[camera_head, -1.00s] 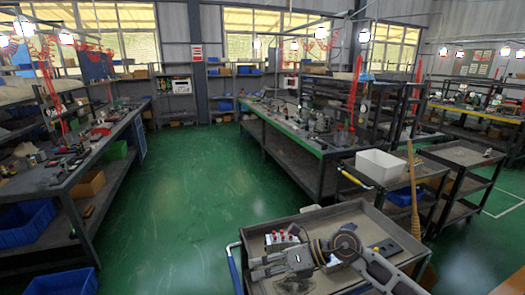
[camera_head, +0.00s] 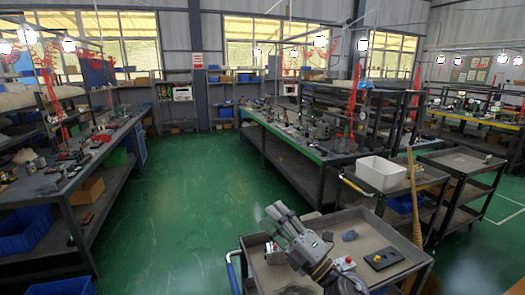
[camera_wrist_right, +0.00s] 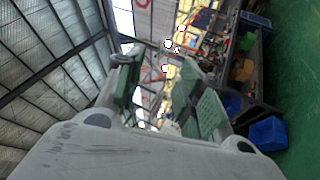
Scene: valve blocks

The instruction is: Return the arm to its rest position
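My right arm rises from the bottom of the head view over the grey cart (camera_head: 372,228). Its gripper (camera_head: 277,212) points up and to the left above the cart's left edge. In the right wrist view the gripper (camera_wrist_right: 162,95) has its two green-padded fingers spread apart. Nothing is between them. A small valve block (camera_head: 272,250) with a red part sits on the cart at the left, partly behind my arm. My left gripper is not in view.
A white bin (camera_head: 380,173) stands on the cart behind. The green floor (camera_head: 185,215) to the left is clear.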

